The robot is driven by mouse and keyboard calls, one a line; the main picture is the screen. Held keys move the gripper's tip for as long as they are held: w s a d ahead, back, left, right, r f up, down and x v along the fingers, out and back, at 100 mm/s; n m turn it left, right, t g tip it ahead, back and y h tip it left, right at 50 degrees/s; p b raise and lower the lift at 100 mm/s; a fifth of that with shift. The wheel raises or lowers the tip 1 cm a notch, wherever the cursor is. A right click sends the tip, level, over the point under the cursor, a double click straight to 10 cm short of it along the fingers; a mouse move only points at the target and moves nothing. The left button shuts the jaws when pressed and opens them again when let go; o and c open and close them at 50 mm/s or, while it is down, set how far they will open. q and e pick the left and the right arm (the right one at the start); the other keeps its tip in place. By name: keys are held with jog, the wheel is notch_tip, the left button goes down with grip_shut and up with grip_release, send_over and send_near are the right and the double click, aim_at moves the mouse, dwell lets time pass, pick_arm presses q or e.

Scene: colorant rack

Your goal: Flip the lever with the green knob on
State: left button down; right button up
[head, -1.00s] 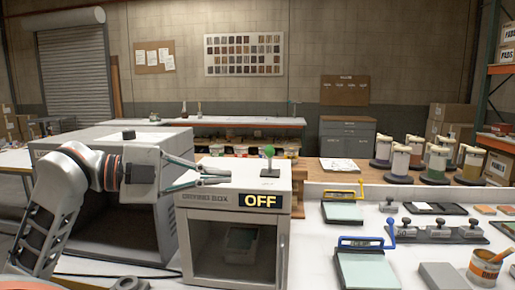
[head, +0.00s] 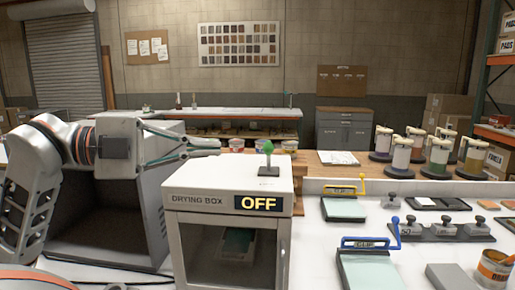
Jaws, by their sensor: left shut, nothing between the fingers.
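The lever's green knob (head: 268,147) stands upright on a small dark base (head: 268,170) on top of the white drying box (head: 225,183). The box's front label reads OFF (head: 258,203). My left gripper (head: 217,147) comes in from the left above the box top. Its fingers are shut and empty, with their tips to the left of the knob and apart from it, at about the knob's height in the picture. My right gripper does not show.
A larger grey open-fronted box (head: 110,215) stands left of the drying box. To the right are a blue-handled clip board (head: 370,270), a yellow-handled one (head: 343,209), weights (head: 436,230) and an orange can (head: 492,268). Several colorant canisters (head: 438,154) stand behind.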

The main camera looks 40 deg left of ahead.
aim_at(269, 158)
pick_arm(q)
jog(key=w+d, duration=0.1)
jog(key=w, duration=0.2)
jog(key=w+d+f+p, duration=0.1)
jog(key=w, duration=0.2)
jog(key=w+d, duration=0.1)
jog(key=w, duration=0.3)
jog(key=shift+d+f+p, duration=0.3)
jog(key=shift+d, duration=0.1)
jog(key=shift+w+a+f, duration=0.15)
jog(key=shift+w+a, duration=0.15)
jog(key=shift+w, duration=0.1)
jog(key=shift+w+a+r+n+p, duration=0.15)
jog(key=shift+r+n+p, duration=0.15)
jog(key=shift+p, duration=0.1)
